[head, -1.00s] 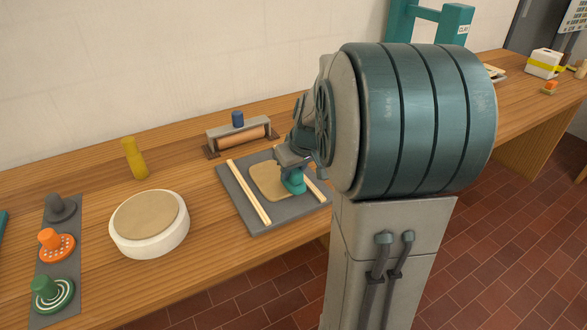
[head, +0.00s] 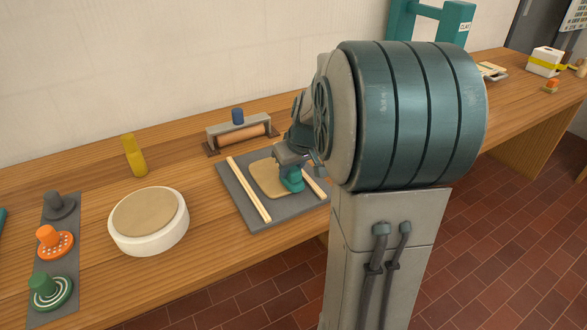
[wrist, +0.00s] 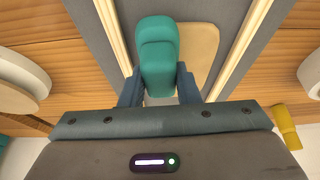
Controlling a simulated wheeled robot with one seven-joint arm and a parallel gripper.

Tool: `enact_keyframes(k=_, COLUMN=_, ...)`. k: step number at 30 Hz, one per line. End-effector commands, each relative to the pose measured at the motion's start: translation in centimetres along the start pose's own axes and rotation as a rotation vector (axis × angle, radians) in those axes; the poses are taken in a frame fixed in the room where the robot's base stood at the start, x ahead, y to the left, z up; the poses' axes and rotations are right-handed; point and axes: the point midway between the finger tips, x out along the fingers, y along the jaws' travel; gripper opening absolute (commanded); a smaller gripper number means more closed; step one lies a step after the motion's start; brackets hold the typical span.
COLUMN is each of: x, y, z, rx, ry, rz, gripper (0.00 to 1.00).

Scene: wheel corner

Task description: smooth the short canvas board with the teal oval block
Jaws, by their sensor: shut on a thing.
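The teal oval block (wrist: 158,60) is held between the fingers of my gripper (wrist: 160,88), which is shut on it. In the head view the teal block (head: 291,181) is at the right part of a tan canvas-coloured board (head: 268,182), and my gripper (head: 291,160) is above it. The board also shows in the wrist view (wrist: 200,52), partly hidden by the block. It lies on a grey mat (head: 238,188) between two pale wooden strips (head: 249,190). I cannot tell whether the block touches the board.
A roller in a grey stand (head: 238,133) is behind the mat. A white round with a tan top (head: 149,222) and a yellow bottle (head: 134,156) stand to the left. Stamps in grey, orange (head: 54,243) and green (head: 50,291) sit on a grey strip at far left.

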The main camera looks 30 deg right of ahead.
Motion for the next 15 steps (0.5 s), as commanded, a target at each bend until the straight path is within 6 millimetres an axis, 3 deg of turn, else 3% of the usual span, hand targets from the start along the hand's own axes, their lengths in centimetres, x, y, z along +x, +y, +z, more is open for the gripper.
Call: enact_keyframes(k=15, x=0.8, y=0.1, z=-2.4, rx=-0.001, ry=0.000, rz=0.001, gripper=0.11)
